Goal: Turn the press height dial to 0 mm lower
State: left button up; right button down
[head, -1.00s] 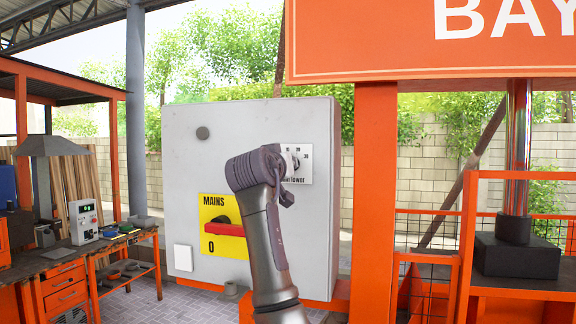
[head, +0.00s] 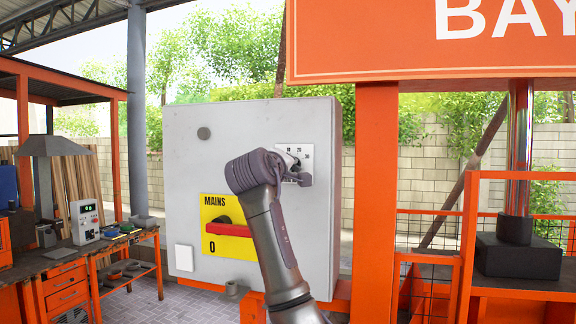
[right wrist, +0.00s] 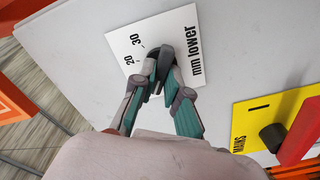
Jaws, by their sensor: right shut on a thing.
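The press height dial's white scale plate (head: 308,150) is on the upper right of the grey panel. My right gripper (right wrist: 160,72) is shut on the dark dial knob (right wrist: 152,55) in front of the plate. In the head view my right gripper (head: 300,172) covers most of the knob. The knob's pointer is hidden, so I cannot tell its setting. My left gripper is in neither view.
A yellow MAINS plate (head: 214,245) with a red switch handle (head: 237,231) is below left of the dial. It also shows in the right wrist view (right wrist: 250,112). An orange post (head: 374,200) stands right of the panel; a workbench (head: 60,262) is at the left.

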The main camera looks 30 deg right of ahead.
jog(key=shift+n, duration=0.5)
jog(key=c, duration=1.2)
grip_release()
jog(key=shift+w, duration=0.1)
jog(key=shift+a, duration=0.1)
jog(key=v, duration=1.2)
